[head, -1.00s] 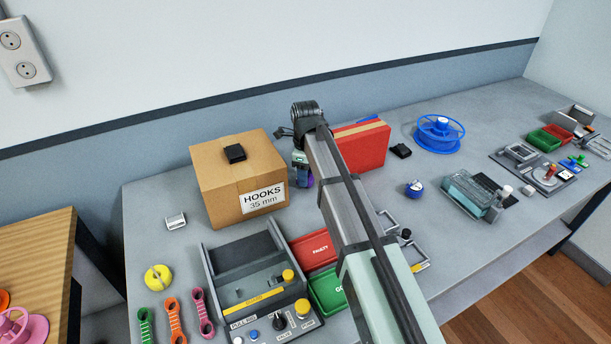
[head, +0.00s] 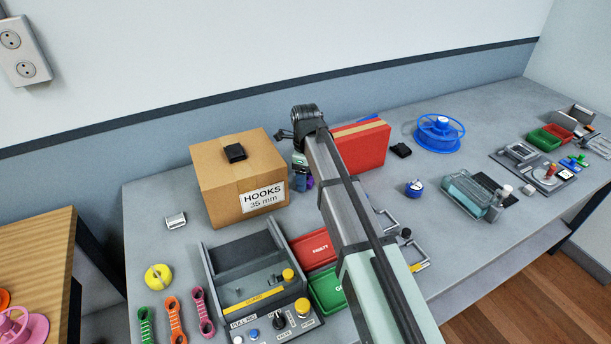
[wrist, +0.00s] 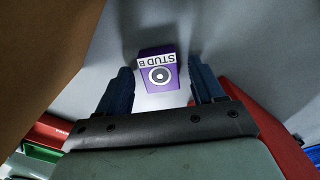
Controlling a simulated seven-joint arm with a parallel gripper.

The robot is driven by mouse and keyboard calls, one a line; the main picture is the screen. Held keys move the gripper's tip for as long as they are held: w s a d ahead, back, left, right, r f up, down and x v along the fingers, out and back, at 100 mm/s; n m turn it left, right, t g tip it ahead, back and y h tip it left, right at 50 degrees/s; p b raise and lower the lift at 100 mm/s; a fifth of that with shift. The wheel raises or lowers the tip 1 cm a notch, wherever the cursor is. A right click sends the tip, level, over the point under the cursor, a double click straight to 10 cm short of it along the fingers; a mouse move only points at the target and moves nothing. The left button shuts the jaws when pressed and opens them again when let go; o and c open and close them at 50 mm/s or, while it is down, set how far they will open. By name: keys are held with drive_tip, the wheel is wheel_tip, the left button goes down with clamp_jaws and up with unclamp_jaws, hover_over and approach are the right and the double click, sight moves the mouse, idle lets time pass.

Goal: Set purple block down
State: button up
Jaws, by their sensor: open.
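The purple block (wrist: 170,62) shows in the wrist view, with a white label reading "STUD B" and a ringed circle on its face. It is on the grey table surface, between and just beyond the fingertips. My gripper (wrist: 161,88) is open, with a dark blue finger on each side of the block and visible gaps to both. In the head view my gripper (head: 302,177) is low between the cardboard box and the red box, and only a bit of the purple block (head: 310,182) shows; the rest is hidden by my arm.
The cardboard box (head: 222,188) marked HOOKS stands close on the left. A red box (head: 362,150) stands close on the right. Red (head: 312,249) and green (head: 325,290) bins and a grey fixture (head: 214,262) lie nearer the front.

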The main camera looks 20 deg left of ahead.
wheel_tip(320, 180, up, 12)
drive_tip(key=shift+r, duration=0.15)
idle(0.5)
